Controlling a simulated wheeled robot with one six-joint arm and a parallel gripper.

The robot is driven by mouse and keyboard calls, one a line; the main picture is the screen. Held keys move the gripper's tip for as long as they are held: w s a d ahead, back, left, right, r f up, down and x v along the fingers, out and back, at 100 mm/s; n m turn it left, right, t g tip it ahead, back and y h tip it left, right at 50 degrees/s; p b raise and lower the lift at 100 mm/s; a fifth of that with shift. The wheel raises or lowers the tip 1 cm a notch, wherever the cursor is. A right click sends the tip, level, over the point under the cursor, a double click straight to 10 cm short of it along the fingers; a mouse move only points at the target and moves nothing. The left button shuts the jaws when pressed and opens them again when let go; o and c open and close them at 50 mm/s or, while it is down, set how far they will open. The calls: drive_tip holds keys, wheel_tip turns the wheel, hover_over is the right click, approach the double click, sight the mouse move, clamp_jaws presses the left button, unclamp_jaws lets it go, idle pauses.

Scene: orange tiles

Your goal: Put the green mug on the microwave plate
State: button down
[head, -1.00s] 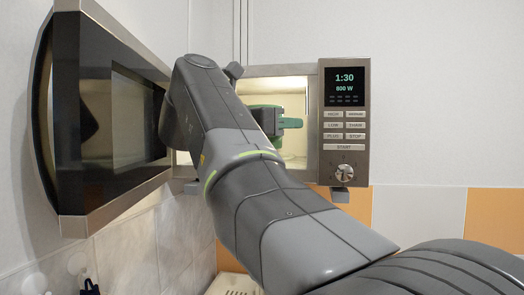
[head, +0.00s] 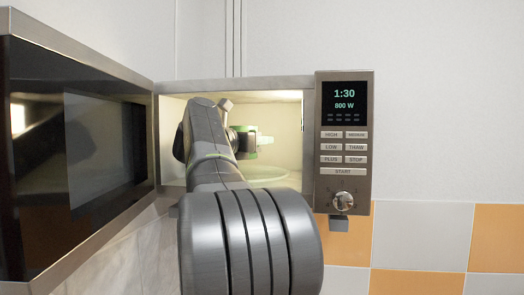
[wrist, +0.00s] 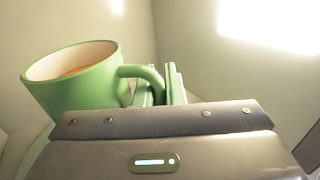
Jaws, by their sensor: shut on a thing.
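The green mug (wrist: 75,95) shows at the left of the wrist view, with a pale inside and something brown in it. My gripper (wrist: 160,84) is shut on its handle. In the head view my gripper (head: 262,140) is inside the open microwave, and the mug is mostly hidden behind it, with only bits of green showing. The microwave plate (head: 268,175) is a pale greenish disc on the cavity floor, below the gripper. My arm hides its left part. The mug appears to be above the plate; I cannot tell whether they touch.
The microwave door (head: 75,150) stands wide open at the left, close to my arm. The control panel (head: 344,140) bounds the opening on the right. The lit cavity shows free room right of the gripper. A tiled wall (head: 420,240) lies below right.

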drive_tip(key=shift+w+f, duration=0.25)
drive_tip(key=shift+f, duration=0.95)
drive_tip(key=shift+s+f, duration=0.1)
drive_tip(key=shift+f, duration=0.45)
drive_tip(key=shift+f, duration=0.15)
drive_tip(key=c, duration=1.5)
unclamp_jaws()
drive_tip(key=shift+s, duration=0.1)
drive_tip(key=b+v, duration=0.2)
drive_tip(key=v, duration=0.5)
drive_tip(key=shift+s+a, duration=0.15)
drive_tip(key=shift+a, duration=0.05)
